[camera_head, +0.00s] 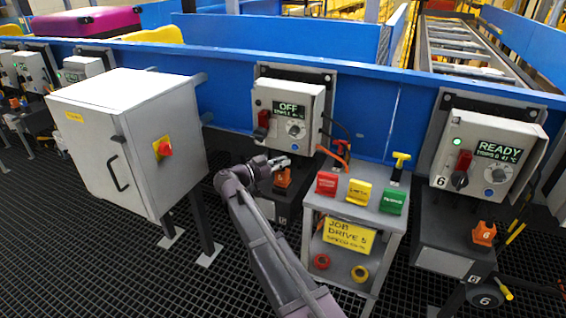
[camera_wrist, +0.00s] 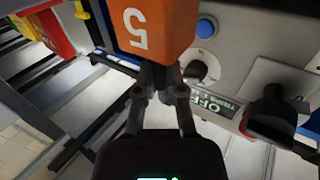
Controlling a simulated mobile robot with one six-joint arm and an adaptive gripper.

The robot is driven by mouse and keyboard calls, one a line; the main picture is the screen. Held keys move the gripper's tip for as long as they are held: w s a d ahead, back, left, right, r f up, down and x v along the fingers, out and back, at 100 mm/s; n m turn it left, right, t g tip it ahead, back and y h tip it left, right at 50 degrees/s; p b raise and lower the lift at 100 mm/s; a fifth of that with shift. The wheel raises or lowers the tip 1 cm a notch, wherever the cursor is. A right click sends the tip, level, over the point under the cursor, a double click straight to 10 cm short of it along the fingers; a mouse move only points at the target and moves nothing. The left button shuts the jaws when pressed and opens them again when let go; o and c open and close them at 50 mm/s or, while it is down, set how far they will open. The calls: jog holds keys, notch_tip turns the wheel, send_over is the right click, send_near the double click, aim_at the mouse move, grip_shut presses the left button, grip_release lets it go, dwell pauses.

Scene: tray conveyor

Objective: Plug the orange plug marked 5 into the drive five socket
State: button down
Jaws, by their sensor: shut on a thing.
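The orange plug marked 5 (camera_head: 283,179) is in my gripper (camera_head: 277,163), below the drive box reading OFF (camera_head: 288,107). The wrist view shows the plug (camera_wrist: 150,28) large, its 5 upside down, with my gripper's fingers (camera_wrist: 160,85) closed on it. The same drive box (camera_wrist: 225,75) is to the right in the wrist view, with a blue button and a dial. I cannot make out the drive five socket; whether the plug touches anything below is hidden.
A grey cabinet (camera_head: 95,150) stands left. Farther right, a READY drive box (camera_head: 487,152) has an orange plug marked 6 (camera_head: 484,233) below it.

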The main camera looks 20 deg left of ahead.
jog(key=shift+f+b, duration=0.4)
jog(key=shift+f, duration=0.05)
jog(key=c, duration=0.7)
grip_release()
jog(key=shift+o, duration=0.2)
jog(key=v, duration=1.2)
dwell(0.3)
